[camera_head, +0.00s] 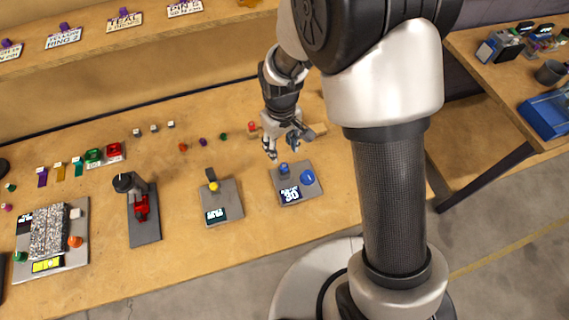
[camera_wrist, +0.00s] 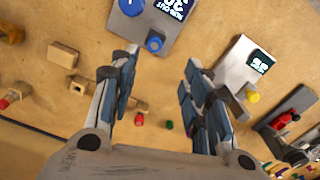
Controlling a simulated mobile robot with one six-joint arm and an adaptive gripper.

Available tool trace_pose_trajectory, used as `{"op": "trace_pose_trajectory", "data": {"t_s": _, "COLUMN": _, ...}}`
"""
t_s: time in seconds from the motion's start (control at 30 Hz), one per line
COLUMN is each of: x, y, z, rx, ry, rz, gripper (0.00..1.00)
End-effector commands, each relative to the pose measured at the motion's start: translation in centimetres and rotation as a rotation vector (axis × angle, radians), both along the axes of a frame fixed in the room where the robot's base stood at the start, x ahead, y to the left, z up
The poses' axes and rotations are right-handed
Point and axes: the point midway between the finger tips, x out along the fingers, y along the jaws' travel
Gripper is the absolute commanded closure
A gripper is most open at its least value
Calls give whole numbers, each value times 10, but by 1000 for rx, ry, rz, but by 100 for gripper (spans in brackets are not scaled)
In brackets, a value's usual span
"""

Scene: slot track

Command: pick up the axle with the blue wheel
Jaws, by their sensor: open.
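My gripper (camera_head: 283,150) is open and hangs above the bench, just behind the grey plate with a display reading 30. In the wrist view its fingers (camera_wrist: 162,58) are spread with nothing between them. A small blue round piece (camera_head: 284,168) stands on that plate; in the wrist view this piece (camera_wrist: 154,43) lies just beyond the fingertips, roughly between them. A larger blue disc (camera_head: 307,177) sits beside it, cut by the top edge of the wrist view (camera_wrist: 131,5). I cannot make out an axle on either blue piece.
A grey plate with a yellow knob (camera_head: 213,187) stands to the left. Small red (camera_wrist: 138,119) and green (camera_wrist: 169,125) pieces and wooden blocks (camera_wrist: 62,55) lie around my fingers. A shelf (camera_head: 150,45) runs along the back. Bare bench lies between the plates.

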Motion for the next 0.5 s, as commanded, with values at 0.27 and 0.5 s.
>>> {"op": "trace_pose_trajectory", "data": {"t_s": 0.27, "x": 0, "y": -1, "z": -56, "rx": -1, "ry": 2, "rz": -1, "gripper": 56}}
{"op": "trace_pose_trajectory", "data": {"t_s": 0.5, "x": 1, "y": -1, "z": -69, "rx": 1, "ry": -1, "rz": -1, "gripper": 56}}
